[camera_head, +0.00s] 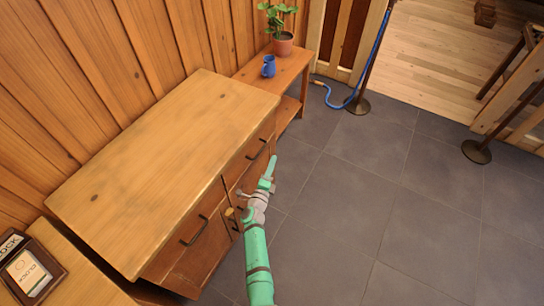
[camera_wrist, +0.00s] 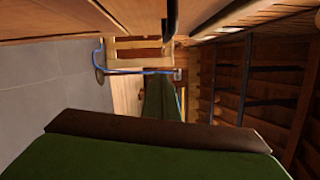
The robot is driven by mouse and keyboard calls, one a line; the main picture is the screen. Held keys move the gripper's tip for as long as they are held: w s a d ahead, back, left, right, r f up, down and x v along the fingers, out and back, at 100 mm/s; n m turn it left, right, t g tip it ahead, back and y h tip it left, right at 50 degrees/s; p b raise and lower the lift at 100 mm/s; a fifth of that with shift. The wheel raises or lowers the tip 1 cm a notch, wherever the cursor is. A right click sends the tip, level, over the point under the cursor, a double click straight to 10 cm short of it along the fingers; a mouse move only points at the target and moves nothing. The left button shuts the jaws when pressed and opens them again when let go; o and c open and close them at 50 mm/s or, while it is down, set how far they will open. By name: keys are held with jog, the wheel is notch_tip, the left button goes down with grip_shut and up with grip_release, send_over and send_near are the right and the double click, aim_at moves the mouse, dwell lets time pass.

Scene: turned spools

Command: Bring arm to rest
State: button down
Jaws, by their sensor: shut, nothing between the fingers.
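My gripper (camera_head: 269,170) is at the end of my green arm, in the middle of the head view. It is shut and empty, beside the front of a wooden cabinet (camera_head: 160,160) with dark handles. It points towards the back of the room, over the grey tiled floor. In the wrist view, a green finger (camera_wrist: 160,95) with a dark edge of my gripper below it fills the lower middle. The cabinet front runs along the top of that view, close by.
A lower wooden bench (camera_head: 290,70) behind the cabinet holds a blue jug (camera_head: 269,66) and a potted plant (camera_head: 282,42). A blue rope (camera_head: 375,55) hangs from a post (camera_head: 358,105). A dark box (camera_head: 28,268) sits at lower left.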

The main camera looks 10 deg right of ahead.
jog(key=v, duration=0.6)
jog(key=shift+s, duration=0.35)
jog(key=shift+f, duration=0.1)
jog(key=s+a+r+n+t+y, duration=0.1)
jog(key=s+a+r+n+y, duration=0.15)
jog(key=s+n, duration=0.75)
jog(key=s+a+r+n+t+y, duration=0.1)
jog(key=s+a+n+y, duration=0.2)
jog(key=s, duration=1.4)
jog(key=s+a+r+n+g+y, duration=0.1)
jog(key=s+a+r+n, duration=0.1)
jog(key=s+r+n, duration=0.4)
jog(key=s+a+r+n+g+y, duration=0.1)
jog(key=s+r+n, duration=0.5)
jog(key=s, duration=0.8)
jog(key=shift+a+r+n+g+y, duration=0.35)
jog(key=shift+a+r+y, duration=0.4)
jog(key=shift+a+r, duration=0.7)
